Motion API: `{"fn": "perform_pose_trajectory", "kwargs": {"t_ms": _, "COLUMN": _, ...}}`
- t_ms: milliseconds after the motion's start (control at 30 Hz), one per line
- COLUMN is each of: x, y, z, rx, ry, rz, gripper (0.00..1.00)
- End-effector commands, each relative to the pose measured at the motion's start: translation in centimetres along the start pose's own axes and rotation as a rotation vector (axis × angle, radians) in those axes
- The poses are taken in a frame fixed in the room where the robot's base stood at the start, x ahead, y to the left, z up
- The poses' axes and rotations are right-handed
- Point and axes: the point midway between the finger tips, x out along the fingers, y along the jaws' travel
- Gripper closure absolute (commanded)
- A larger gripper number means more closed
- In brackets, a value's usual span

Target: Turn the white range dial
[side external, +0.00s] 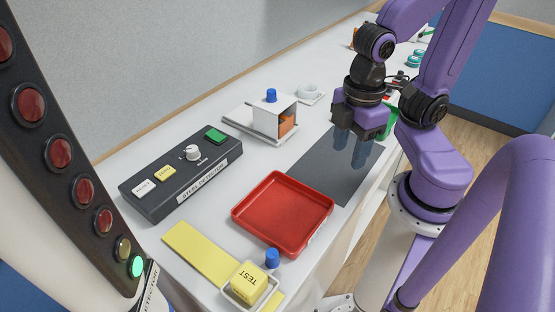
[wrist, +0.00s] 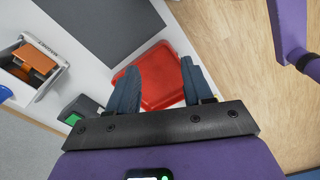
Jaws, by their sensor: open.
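The white range dial (side external: 193,152) is a small round knob on top of a dark grey control box (side external: 180,172) at the left of the table in the side external view. The box also carries a green button (side external: 215,135), a yellow button (side external: 166,172) and a white button (side external: 143,188). My gripper (side external: 351,146) is far to the right of the dial, above the dark grey mat. Its two blue-grey fingers are apart with nothing between them, as the wrist view (wrist: 161,85) also shows. The dial is not visible in the wrist view; only the box's green-button end (wrist: 80,110) shows.
A red tray (side external: 283,212) lies between my gripper and the table's front. A white box with a blue knob (side external: 271,97) stands behind the control box. A yellow TEST block (side external: 249,281) sits front. A dark post with red lamps (side external: 60,152) rises at left.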

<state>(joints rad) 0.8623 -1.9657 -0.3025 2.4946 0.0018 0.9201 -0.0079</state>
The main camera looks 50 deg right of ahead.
Motion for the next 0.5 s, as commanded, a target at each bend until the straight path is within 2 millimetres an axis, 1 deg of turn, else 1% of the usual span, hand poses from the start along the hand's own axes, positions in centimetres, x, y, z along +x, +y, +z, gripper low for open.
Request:
{"fn": "perform_pose_trajectory", "kwargs": {"t_ms": 33, "x": 0.1, "y": -0.1, "z": 0.3, "rx": 0.008, "ry": 0.000, "rz": 0.000, "gripper": 0.43}}
{"fn": "perform_pose_trajectory", "kwargs": {"t_ms": 133, "x": 0.1, "y": -0.1, "z": 0.6, "rx": 0.013, "ry": 0.001, "rz": 0.000, "gripper": 0.43}}
{"fn": "perform_pose_trajectory", "kwargs": {"t_ms": 267, "x": 0.0, "y": 0.1, "z": 0.1, "rx": 0.013, "ry": 0.001, "rz": 0.000, "gripper": 0.43}}
{"fn": "perform_pose_trajectory", "kwargs": {"t_ms": 367, "x": -0.6, "y": 0.8, "z": -1.6, "rx": 0.012, "ry": 0.000, "rz": 0.000, "gripper": 0.43}}
{"fn": "perform_pose_trajectory", "kwargs": {"t_ms": 467, "x": -1.6, "y": 2.2, "z": -4.3, "rx": 0.007, "ry": -0.005, "rz": -0.001, "gripper": 0.43}}
{"fn": "perform_pose_trajectory", "kwargs": {"t_ms": 500, "x": -2.0, "y": 2.9, "z": -5.6, "rx": 0.005, "ry": -0.007, "rz": -0.001, "gripper": 0.43}}
